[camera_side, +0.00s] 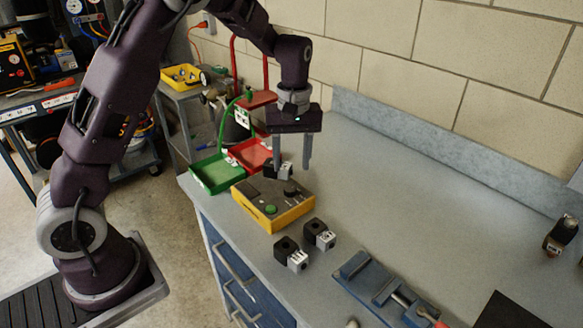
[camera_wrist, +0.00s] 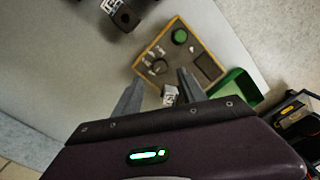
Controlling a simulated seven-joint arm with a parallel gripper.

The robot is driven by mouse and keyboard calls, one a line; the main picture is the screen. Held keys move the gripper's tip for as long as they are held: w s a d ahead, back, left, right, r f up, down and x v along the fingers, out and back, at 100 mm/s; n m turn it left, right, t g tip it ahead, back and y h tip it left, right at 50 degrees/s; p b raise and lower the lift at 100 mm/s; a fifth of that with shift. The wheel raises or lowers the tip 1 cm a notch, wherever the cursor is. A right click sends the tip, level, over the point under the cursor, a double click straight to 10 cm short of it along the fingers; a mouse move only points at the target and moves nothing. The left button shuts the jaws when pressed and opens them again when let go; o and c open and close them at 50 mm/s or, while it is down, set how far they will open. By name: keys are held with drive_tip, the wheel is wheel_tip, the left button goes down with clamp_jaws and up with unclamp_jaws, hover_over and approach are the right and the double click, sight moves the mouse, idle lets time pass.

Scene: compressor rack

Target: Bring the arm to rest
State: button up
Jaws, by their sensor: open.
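My gripper (camera_side: 292,168) hangs pointing down above the bench, just behind the yellow box. Its fingers are apart and it holds nothing. In the wrist view its fingers (camera_wrist: 158,80) reach out over the bench. A small black and silver block (camera_side: 283,171) with a printed marker is low beside the left finger in the side view. It also shows near the right finger in the wrist view (camera_wrist: 170,95). I cannot tell whether a finger touches it. The arm is bent over, with the wrist raised above the bench.
The yellow control box (camera_side: 268,218) with a green button stands in front of the gripper. A green tray (camera_side: 217,178) and red tray (camera_side: 243,150) are at the left. Two black blocks (camera_side: 288,248) (camera_side: 318,230) and a blue vise (camera_side: 365,283) lie nearer.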

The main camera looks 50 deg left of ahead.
drive_tip(key=s+d+r+m+t+h, duration=0.1)
drive_tip(key=s+d+r+m+t, duration=0.3)
drive_tip(key=s+r, duration=0.75)
drive_tip(key=s+d+r+m+t, duration=0.2)
drive_tip(key=s+m, duration=0.5)
drive_tip(key=s, duration=0.8)
drive_tip(key=shift+s+d+r+y, duration=0.15)
drive_tip(key=shift+d+r+y, duration=0.1)
drive_tip(key=shift+r+y, duration=0.15)
